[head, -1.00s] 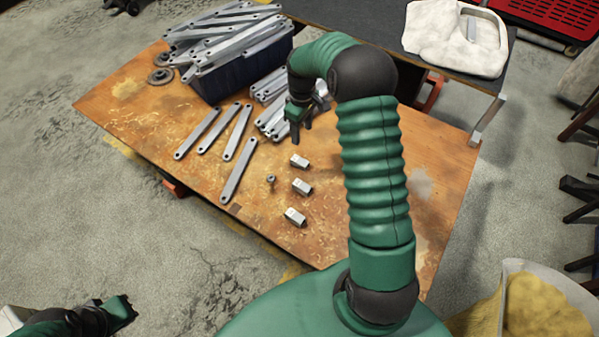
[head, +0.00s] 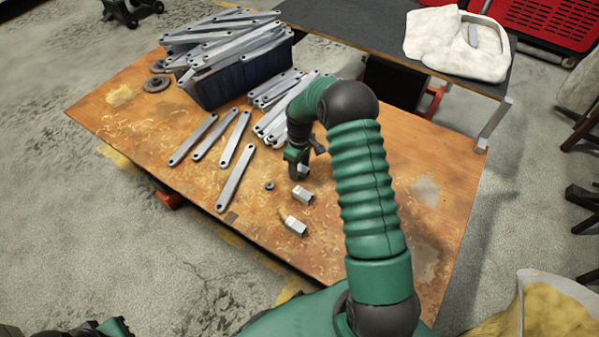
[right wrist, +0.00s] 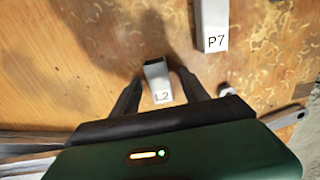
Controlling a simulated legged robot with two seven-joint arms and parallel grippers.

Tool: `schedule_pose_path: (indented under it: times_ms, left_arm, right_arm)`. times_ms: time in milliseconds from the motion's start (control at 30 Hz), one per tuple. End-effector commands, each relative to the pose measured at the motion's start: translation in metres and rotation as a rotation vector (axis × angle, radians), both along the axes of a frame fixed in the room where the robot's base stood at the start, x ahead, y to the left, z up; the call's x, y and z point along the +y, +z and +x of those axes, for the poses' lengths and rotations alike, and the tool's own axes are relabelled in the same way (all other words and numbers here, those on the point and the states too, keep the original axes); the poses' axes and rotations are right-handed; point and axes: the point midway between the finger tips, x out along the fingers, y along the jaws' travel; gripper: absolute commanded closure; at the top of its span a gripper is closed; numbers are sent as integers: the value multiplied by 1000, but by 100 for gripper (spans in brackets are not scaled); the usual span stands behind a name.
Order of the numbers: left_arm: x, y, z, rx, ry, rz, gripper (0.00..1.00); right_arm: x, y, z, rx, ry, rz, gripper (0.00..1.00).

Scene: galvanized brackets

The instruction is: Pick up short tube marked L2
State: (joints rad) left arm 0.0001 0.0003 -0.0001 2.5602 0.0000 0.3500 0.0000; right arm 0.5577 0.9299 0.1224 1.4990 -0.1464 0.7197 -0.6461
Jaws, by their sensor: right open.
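The short tube marked L2 (right wrist: 159,86) is a small grey metal piece on the wooden table, its label readable in the right wrist view. My right gripper (right wrist: 157,76) is open, with one dark finger on each side of L2; I cannot tell whether either finger touches it. My left gripper (head: 112,328) shows only in part at the bottom left edge, away from the table.
A tube marked P7 (right wrist: 213,28) lies close to L2. Two short tubes, a nearer one (head: 295,226) and a middle one (head: 301,196), lie in front of my right gripper beside a small ring (head: 269,186). Long bars (head: 236,178) and a dark bin (head: 245,78) lie to the left and behind.

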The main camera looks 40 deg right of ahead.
Motion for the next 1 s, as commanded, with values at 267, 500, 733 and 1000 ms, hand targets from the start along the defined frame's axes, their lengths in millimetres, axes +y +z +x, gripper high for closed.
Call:
schedule_pose_path:
  times_ms: [267,500,733,1000]
  left_arm:
    - [0,1,0,-1,0,0,100]
    - [0,1,0,-1,0,0,100]
    - [0,1,0,0,0,0,100]
    - [0,12,0,0,0,0,100]
  right_arm:
    - [0,1,0,1,0,0,75]
    - [0,1,0,1,0,0,100]
    - [0,1,0,0,0,0,100]
    - [0,18,0,1,-1,0,100]
